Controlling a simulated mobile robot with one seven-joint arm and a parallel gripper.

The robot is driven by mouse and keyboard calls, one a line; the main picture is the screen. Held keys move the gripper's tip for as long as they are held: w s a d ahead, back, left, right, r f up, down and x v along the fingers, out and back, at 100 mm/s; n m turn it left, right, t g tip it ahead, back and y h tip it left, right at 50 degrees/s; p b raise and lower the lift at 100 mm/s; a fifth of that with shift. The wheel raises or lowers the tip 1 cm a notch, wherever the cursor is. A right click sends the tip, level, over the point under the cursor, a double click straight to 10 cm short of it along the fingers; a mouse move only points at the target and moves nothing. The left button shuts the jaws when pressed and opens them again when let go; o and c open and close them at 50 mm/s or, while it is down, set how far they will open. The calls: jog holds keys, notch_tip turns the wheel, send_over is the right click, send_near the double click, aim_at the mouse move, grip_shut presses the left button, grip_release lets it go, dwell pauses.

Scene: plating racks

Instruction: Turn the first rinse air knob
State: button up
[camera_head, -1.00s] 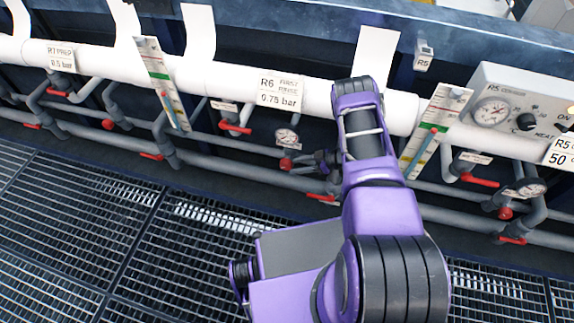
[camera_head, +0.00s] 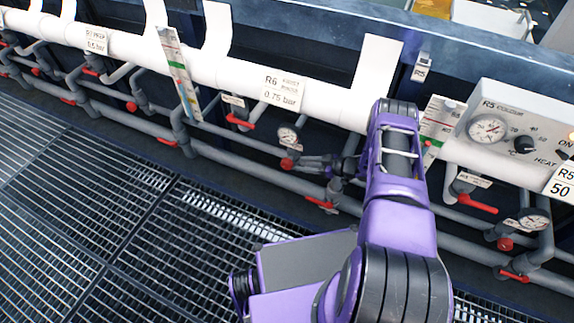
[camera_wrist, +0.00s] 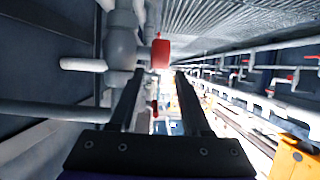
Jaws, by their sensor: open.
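The R6 first rinse label (camera_head: 284,88) reads 0.75 bar on the white pipe. Below it hangs a round gauge (camera_head: 288,136), with a small red knob (camera_head: 287,163) under the gauge. My gripper (camera_head: 304,162) is just right of that knob, fingers pointing left at it. In the wrist view, my open gripper (camera_wrist: 160,74) has its two dark fingers apart, and a red knob (camera_wrist: 161,52) shows between and just beyond the tips. The fingers do not look closed on it; whether they touch it I cannot tell.
Red-handled valves (camera_head: 238,121) and (camera_head: 320,202) sit close by on grey pipes (camera_head: 250,148). The R5 control box (camera_head: 515,125) stands at right. Floor grating (camera_head: 130,215) in front is clear. My purple arm hides part of the pipes.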

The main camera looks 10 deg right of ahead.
aim_at(290, 162)
jog(key=b+x, duration=0.1)
jog(key=x, duration=0.6)
jog(key=shift+w+a, duration=0.15)
jog(key=shift+a, duration=0.05)
grip_shut()
